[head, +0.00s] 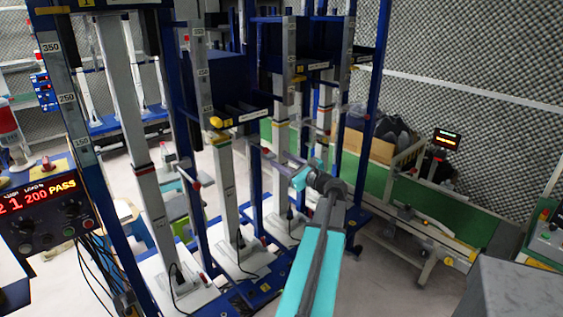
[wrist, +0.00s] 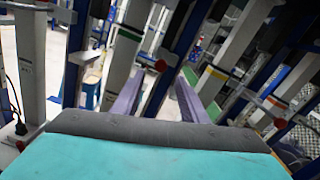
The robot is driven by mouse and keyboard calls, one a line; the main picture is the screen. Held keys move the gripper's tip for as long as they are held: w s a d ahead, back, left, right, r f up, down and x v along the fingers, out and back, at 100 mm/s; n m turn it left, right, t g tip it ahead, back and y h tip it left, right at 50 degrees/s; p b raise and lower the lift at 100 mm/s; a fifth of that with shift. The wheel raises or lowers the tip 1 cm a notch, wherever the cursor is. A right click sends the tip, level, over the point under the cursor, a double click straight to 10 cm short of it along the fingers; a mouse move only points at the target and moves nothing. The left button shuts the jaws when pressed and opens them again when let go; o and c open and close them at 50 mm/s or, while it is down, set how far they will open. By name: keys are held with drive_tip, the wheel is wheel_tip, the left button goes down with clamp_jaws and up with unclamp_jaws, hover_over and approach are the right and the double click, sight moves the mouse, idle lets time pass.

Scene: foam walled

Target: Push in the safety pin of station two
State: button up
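A tall test rack has several upright grey columns between blue posts. Small red-ended pins stick out beside the columns; one red knob (head: 197,185) shows left of the middle column and another red knob (head: 266,151) shows just beyond my gripper (head: 283,161). In the wrist view a red knob (wrist: 160,65) lies ahead, between the two purple fingers of my gripper (wrist: 158,95). The fingers are apart and hold nothing. I cannot tell how far the pin stands out, nor read which station it belongs to.
Another red knob (wrist: 279,122) shows at right in the wrist view. A control box (head: 45,205) with a lit PASS display stands at left. A cardboard box (head: 370,145) and a green conveyor (head: 475,225) are at right. Blue posts and columns crowd the space around my gripper.

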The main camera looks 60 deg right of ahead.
drive_tip(key=w+a+f+n+g+y, duration=0.2)
drive_tip(key=w+a+f+n+y, duration=0.35)
drive_tip(key=w+a+f, duration=0.65)
drive_tip(key=w+a+f+n+g+y, duration=0.35)
drive_tip(key=w+a+f+n, duration=0.35)
drive_tip(key=a+f, duration=0.75)
drive_tip(key=w+a+f+n+g+y, duration=0.25)
drive_tip(key=a+f, duration=0.65)
drive_tip(key=a, duration=0.5)
drive_tip(key=s+a+f+n+g, duration=0.45)
drive_tip(key=a+f, duration=0.25)
drive_tip(key=a, duration=0.4)
drive_tip(key=s+a+f+n+g, duration=0.3)
drive_tip(key=s+a+f+n, duration=0.3)
drive_tip(key=a, duration=0.4)
drive_tip(key=s+a+f+n+g+h, duration=0.1)
drive_tip(key=s+a+f+n+g, duration=0.1)
drive_tip(key=s, duration=0.4)
drive_tip(key=s+a+f+n+g+h, duration=0.2)
drive_tip(key=s+a+f+n, duration=0.2)
drive_tip(key=s+n, duration=0.2)
drive_tip(key=s+a+f+n+g+h, duration=0.1)
drive_tip(key=s+a+f+n+g, duration=0.1)
drive_tip(key=s, duration=0.4)
drive_tip(key=shift+s+a+f+n+g, duration=0.35)
drive_tip(key=shift+a+f+n, duration=0.4)
drive_tip(key=shift+n, duration=0.3)
